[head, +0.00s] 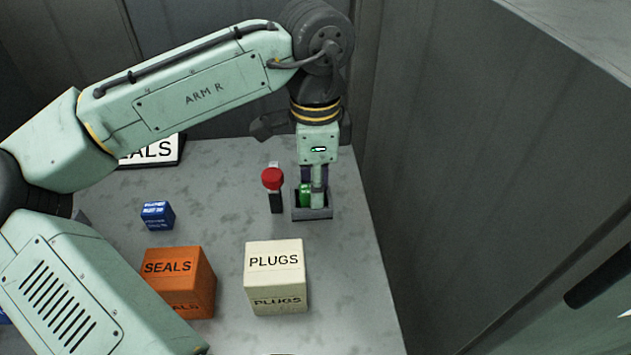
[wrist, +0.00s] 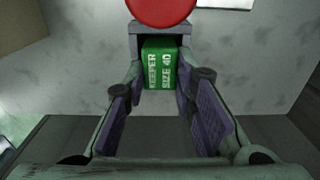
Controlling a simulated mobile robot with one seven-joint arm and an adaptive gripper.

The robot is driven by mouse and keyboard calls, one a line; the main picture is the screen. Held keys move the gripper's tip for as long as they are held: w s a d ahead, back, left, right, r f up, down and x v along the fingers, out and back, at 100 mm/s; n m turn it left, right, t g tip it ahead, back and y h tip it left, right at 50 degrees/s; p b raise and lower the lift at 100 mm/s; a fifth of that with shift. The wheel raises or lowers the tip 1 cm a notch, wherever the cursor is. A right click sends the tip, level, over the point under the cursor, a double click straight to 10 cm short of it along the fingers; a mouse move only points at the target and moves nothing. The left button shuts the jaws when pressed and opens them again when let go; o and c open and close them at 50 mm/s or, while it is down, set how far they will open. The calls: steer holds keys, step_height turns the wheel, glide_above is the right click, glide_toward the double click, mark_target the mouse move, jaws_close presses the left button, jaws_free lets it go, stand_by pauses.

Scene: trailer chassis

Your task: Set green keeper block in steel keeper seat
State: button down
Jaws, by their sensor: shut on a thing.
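The green keeper block (head: 304,194), marked "KEEPER SIZE 40", also shows in the wrist view (wrist: 160,68). My gripper (head: 313,197) points down and is shut on the block, with a finger on each side of it in the wrist view (wrist: 160,86). The grey steel keeper seat (head: 312,214) is a low open box on the table. In the head view the block and fingertips are inside its outline, behind its front wall. The block's underside is hidden, so I cannot tell whether it touches the seat floor.
A red-knobbed post (head: 272,180) stands close to the left of the seat. A cream PLUGS box (head: 275,278), an orange SEALS box (head: 178,282) and a small blue box (head: 157,215) are on the grey table. A wall (head: 385,160) rises to the right.

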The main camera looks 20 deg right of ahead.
steer(key=shift+s+f, duration=0.1)
steer(key=shift+f, duration=0.2)
steer(key=c, duration=1.3)
jaws_free()
steer(key=shift+f, duration=0.2)
steer(key=shift+r, duration=0.1)
step_height(320, 180, up, 13)
steer(key=shift+r, duration=0.1)
